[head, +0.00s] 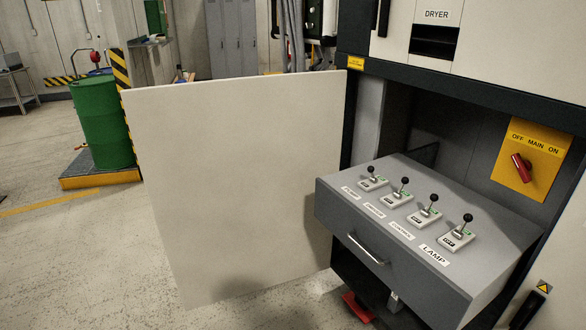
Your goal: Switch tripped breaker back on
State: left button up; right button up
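A grey drawer unit (330,205) sticks out of the open cabinet and carries a row of breaker levers with black ball knobs. The nearest lever (465,226) is by the LAMP label (434,255). Behind it in the row stand the third lever (431,206), the second lever (402,188) and the farthest lever (372,174); their labels are small and hard to read. I cannot tell which lever is tripped. Neither of my grippers is in view.
A yellow OFF MAIN ON plate (545,150) with a red rotary handle (521,168) is right of the levers. A large pale door panel (235,190) stands open on the left. The drawer has a metal handle (366,249). A green drum (102,122) stands far left.

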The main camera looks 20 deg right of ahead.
aim_at(371, 170)
jog(key=z, duration=1.4)
